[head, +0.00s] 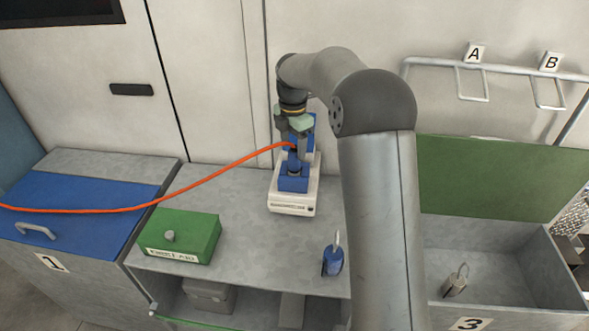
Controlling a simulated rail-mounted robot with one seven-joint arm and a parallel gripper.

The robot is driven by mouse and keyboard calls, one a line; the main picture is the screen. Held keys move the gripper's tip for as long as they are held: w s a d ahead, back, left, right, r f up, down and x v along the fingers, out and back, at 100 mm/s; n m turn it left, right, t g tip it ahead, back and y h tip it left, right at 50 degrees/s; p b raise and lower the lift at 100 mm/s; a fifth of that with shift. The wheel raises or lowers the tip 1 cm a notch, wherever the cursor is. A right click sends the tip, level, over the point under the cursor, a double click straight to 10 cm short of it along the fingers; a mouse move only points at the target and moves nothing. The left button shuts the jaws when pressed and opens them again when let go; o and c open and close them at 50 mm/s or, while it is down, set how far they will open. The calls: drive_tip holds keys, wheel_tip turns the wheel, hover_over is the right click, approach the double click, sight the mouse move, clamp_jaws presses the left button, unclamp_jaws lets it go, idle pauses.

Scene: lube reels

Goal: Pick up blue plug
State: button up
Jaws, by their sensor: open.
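My gripper (294,150) points down over a blue device (294,180) on a white base, on the middle of the grey bench. Its fingers are open. An orange cable (210,178) comes in from the left and ends at the gripper's fingers. The blue plug cannot be told clearly from the blue device there; the fingers cover the cable's end, and I cannot tell whether they touch it. A small blue object with a metal loop (332,261), like a padlock, stands apart near the bench's front edge.
A green box (183,236) sits left on the bench (240,226). A blue-lidded bin (80,211), marked 1, is at far left. An open bin marked 3 (515,290) with a green lid (500,178) is at right, with a metal object (455,281) inside. Rack hooks A and B (510,68) are above.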

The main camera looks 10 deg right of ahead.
sight(294, 159)
drive_tip(key=shift+s+d+f+p, duration=0.1)
drive_tip(key=shift+f+p, duration=0.25)
drive_tip(key=shift+f, duration=1.05)
drive_tip(key=shift+d+f+p, duration=0.1)
drive_tip(key=shift+f+p, duration=0.25)
drive_tip(key=shift+f, duration=1)
drive_tip(key=c, duration=1.2)
drive_tip(key=shift+c, duration=0.2)
